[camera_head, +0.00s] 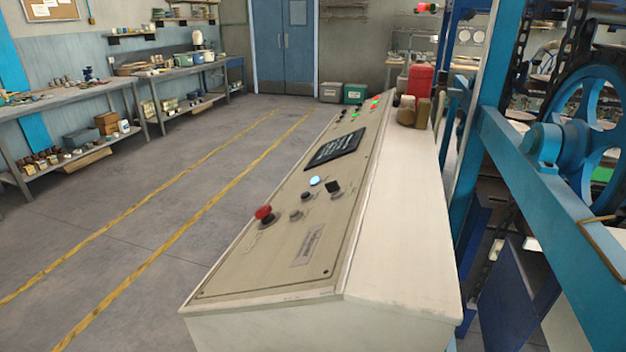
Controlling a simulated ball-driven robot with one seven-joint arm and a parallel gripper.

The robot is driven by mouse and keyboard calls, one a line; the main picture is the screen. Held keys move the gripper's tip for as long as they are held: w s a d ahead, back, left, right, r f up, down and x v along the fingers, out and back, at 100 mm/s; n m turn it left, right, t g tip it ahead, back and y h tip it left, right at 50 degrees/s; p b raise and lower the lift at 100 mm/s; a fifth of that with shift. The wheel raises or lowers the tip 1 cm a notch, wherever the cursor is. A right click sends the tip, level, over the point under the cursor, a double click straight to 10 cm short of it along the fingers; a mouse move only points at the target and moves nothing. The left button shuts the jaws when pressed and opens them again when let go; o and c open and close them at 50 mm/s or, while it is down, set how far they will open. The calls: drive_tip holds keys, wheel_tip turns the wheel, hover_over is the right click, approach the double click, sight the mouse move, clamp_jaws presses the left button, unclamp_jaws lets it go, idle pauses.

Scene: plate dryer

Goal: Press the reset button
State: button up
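A beige control console (395,240) stands in the middle of the head view, with its sloped panel facing left. Red and green lights (362,109) show at the far end. The labels are too small to read, so I cannot tell which one is the reset button. My gripper is not in view.
Blue machine framing with a large wheel (590,125) stands close on the right. Workbenches (75,98) line the left wall. A red canister (420,85) stands on the console's far end. The floor (130,185) left of the console is clear, with yellow lines.

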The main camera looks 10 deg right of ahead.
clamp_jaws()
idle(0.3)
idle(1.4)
